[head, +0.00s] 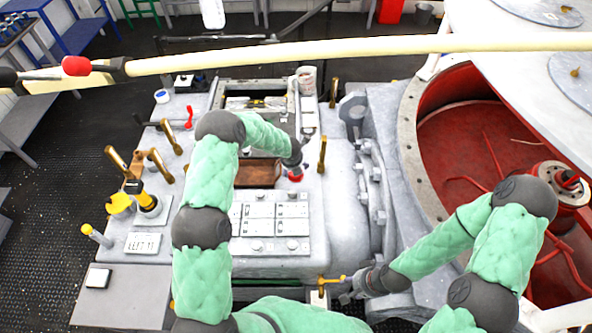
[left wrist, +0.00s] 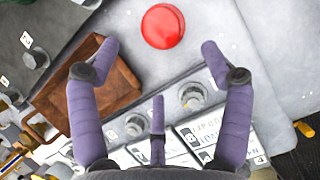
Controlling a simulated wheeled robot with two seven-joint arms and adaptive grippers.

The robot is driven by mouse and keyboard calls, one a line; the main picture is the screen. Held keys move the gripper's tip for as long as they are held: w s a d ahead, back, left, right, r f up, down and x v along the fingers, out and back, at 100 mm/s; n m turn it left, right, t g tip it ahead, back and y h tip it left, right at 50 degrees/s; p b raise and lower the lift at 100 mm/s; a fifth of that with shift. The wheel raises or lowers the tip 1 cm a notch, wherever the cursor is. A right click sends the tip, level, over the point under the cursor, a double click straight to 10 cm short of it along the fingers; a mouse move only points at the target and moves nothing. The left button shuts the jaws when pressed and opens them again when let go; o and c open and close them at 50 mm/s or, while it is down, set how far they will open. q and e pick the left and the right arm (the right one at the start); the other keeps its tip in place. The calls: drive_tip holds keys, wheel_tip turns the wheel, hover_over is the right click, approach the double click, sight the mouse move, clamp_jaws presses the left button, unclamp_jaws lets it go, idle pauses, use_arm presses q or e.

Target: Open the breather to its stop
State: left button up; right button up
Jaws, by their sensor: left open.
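A round red cap (left wrist: 163,26) lies just beyond my left fingertips in the left wrist view. In the head view a small red part (head: 295,178) shows just below my left gripper (head: 294,166). My left gripper also shows in the left wrist view (left wrist: 160,55), its purple fingers spread and empty, apart from the cap. A yellow lever (head: 331,280) sits at the deck's front edge. My right gripper (head: 346,290) is beside the lever; contact and finger opening are unclear. No part is readably marked as the breather, so I cannot tell which it is.
Brass levers (head: 160,165) and a yellow-handled fitting (head: 147,202) stand on the left of the deck. A brown box (head: 258,173) and labelled panels (head: 275,212) lie near my left arm. A large red-lined opening (head: 450,130) is at right. A pale pole (head: 350,48) crosses above.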

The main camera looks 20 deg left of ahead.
use_arm(q)
drive_tip(key=b+x, duration=0.1)
drive_tip(key=x, duration=0.8)
drive_tip(key=shift+w+f, duration=0.15)
drive_tip(key=shift+f, duration=0.2)
drive_tip(key=shift+r, duration=0.1)
drive_tip(key=c, duration=1.1)
